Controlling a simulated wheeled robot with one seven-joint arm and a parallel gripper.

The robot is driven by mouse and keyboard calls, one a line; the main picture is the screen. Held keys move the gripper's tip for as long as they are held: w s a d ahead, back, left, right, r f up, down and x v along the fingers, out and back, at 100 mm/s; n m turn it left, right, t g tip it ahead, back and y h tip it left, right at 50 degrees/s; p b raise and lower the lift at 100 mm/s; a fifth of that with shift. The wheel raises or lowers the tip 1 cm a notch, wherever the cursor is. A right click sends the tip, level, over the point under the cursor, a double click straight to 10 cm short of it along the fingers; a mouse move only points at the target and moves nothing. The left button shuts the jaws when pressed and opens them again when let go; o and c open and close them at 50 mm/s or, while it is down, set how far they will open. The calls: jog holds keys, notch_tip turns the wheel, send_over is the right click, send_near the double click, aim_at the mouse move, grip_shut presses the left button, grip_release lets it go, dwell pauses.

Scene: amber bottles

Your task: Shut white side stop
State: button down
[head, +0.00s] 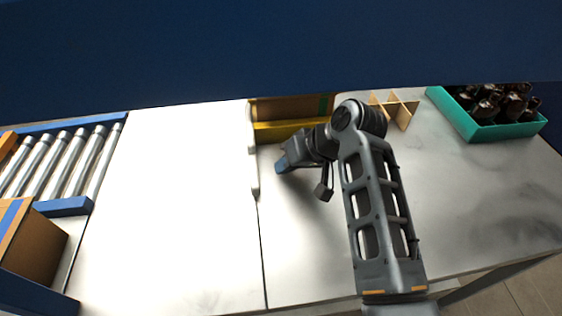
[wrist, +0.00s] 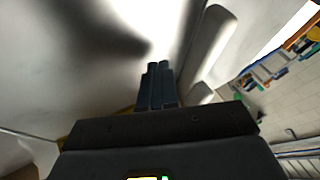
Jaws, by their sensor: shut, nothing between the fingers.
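The white side stop (head: 253,172) is a narrow white piece along the seam between two white work surfaces in the head view. I cannot tell how far open it stands. In the wrist view, a rounded white piece that looks like part of it (wrist: 211,42) is right of the fingers. My gripper (head: 281,166) is just right of the stop in the head view, low over the surface, fingers pointing left. In the wrist view my gripper (wrist: 159,67) has its fingers together and empty. I cannot tell whether it touches the stop.
A yellow bar (head: 285,131) lies in front of a cardboard box (head: 285,108) behind my gripper. A cardboard divider (head: 404,112) and a teal crate (head: 490,132) of amber bottles stand at right. A roller conveyor (head: 62,160) is at left. The left white surface (head: 175,200) is clear.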

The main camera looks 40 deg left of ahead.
jog(key=v, duration=1)
jog(key=shift+d+b, duration=0.2)
jog(key=shift+b, duration=0.25)
jog(key=shift+s, duration=0.1)
